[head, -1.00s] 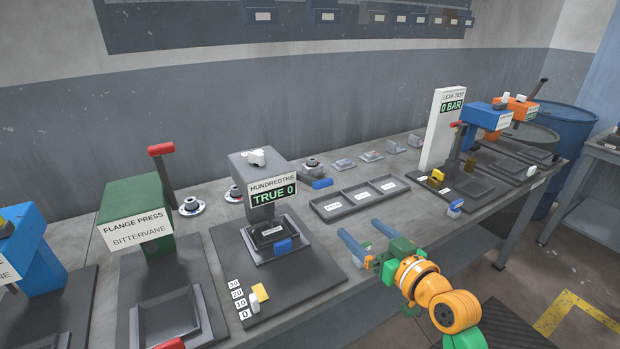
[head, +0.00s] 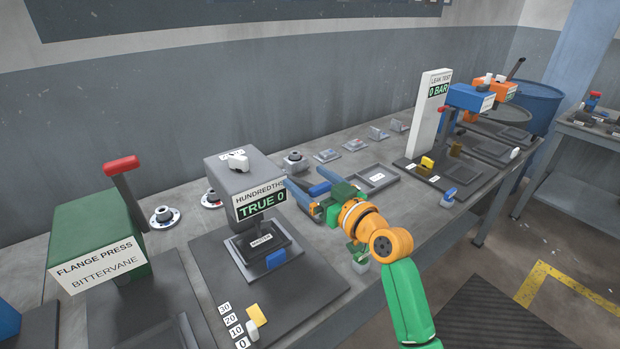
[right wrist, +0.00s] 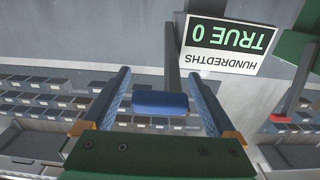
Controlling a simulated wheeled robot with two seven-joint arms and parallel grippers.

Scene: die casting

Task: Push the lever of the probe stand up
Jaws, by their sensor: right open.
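The probe stand (head: 230,172) is a grey machine with a sign reading HUNDREDTHS and TRUE 0 (head: 262,201). The sign shows upside down in the right wrist view (right wrist: 225,42). The lever has a dark rod (right wrist: 172,62) and a blue handle (right wrist: 160,103). My right gripper (head: 306,180) is just right of the stand's head. It is open, with the blue handle between its two blue fingers and gaps visible on both sides. In the head view the handle is hard to tell from the fingers. My left gripper is out of view.
The green flange press (head: 97,232) with a red-tipped lever stands left. The white leak test panel (head: 428,113) stands at the right. A dark tray (head: 378,184) and several small parts lie behind my right gripper. A yellow slider (head: 256,315) is on the stand's base.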

